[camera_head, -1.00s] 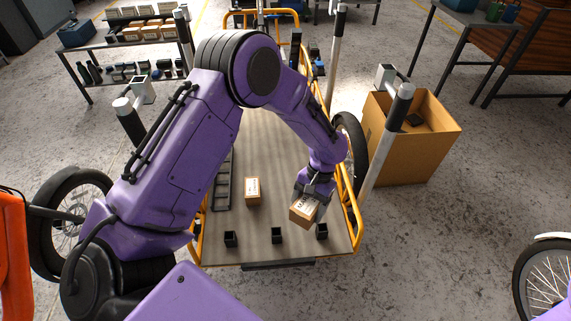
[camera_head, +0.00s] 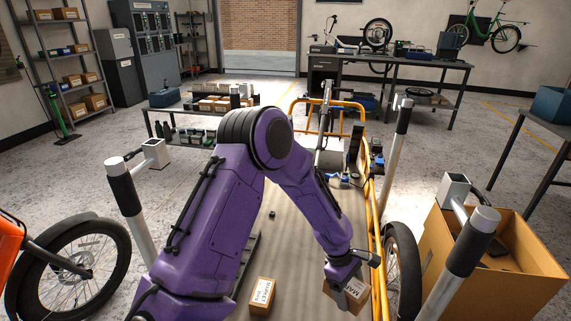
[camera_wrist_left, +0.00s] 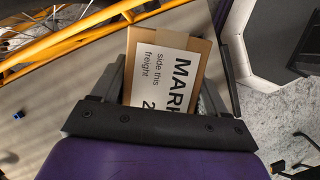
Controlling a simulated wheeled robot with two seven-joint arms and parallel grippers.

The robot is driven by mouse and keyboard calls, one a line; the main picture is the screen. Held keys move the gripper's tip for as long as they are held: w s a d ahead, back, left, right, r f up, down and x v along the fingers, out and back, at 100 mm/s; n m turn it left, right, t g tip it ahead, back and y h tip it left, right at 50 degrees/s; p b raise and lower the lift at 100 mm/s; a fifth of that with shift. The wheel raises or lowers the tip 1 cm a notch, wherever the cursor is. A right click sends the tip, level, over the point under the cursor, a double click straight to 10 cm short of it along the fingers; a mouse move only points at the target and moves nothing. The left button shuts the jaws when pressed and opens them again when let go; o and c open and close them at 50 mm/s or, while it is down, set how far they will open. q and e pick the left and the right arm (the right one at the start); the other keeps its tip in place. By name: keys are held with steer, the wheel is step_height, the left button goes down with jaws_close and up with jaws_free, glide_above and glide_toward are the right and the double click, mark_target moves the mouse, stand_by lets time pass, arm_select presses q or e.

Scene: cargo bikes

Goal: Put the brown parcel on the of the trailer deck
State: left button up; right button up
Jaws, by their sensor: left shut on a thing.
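My left gripper (camera_head: 345,275) is shut on a brown parcel (camera_head: 349,297) with a white label. The parcel hangs tilted over the right part of the trailer deck (camera_head: 285,240), near the yellow side rail. In the left wrist view the parcel (camera_wrist_left: 165,70) sits between both fingers, its label facing the camera. I cannot tell whether it touches the deck. A second brown parcel (camera_head: 261,296) with a white label stands on the deck to the left of the gripper. My right gripper is not in view.
A yellow rail (camera_head: 376,250) and a wheel (camera_head: 402,270) line the deck's right side. A large open cardboard box (camera_head: 490,260) stands further right. Grey posts (camera_head: 465,255) rise beside the trailer. Tools and small items (camera_head: 350,180) lie at the deck's far end.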

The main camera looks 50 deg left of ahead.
arm_select(q)
steer(key=a+f+n+t+y+b, duration=0.25)
steer(key=a+f+n+b, duration=0.3)
steer(key=f+n, duration=0.35)
steer(key=s+a+f+n+y+b, duration=0.6)
steer(key=s+n, duration=0.5)
steer(key=n, duration=0.4)
steer(key=h+b, duration=0.1)
steer(key=b, duration=0.4)
glide_above(313, 307)
steer(key=s+d, duration=0.1)
steer(key=s, duration=0.1)
step_height(313, 307, down, 10)
steer(key=shift+w+f, duration=0.15)
steer(key=shift+w+f+b, duration=0.2)
steer(key=shift+f+b, duration=0.1)
step_height(313, 307, down, 3)
steer(key=shift+w+b, duration=0.1)
steer(key=shift+b, duration=0.75)
steer(key=shift+f, duration=0.2)
steer(key=shift+r, duration=0.15)
steer(key=o, duration=1.2)
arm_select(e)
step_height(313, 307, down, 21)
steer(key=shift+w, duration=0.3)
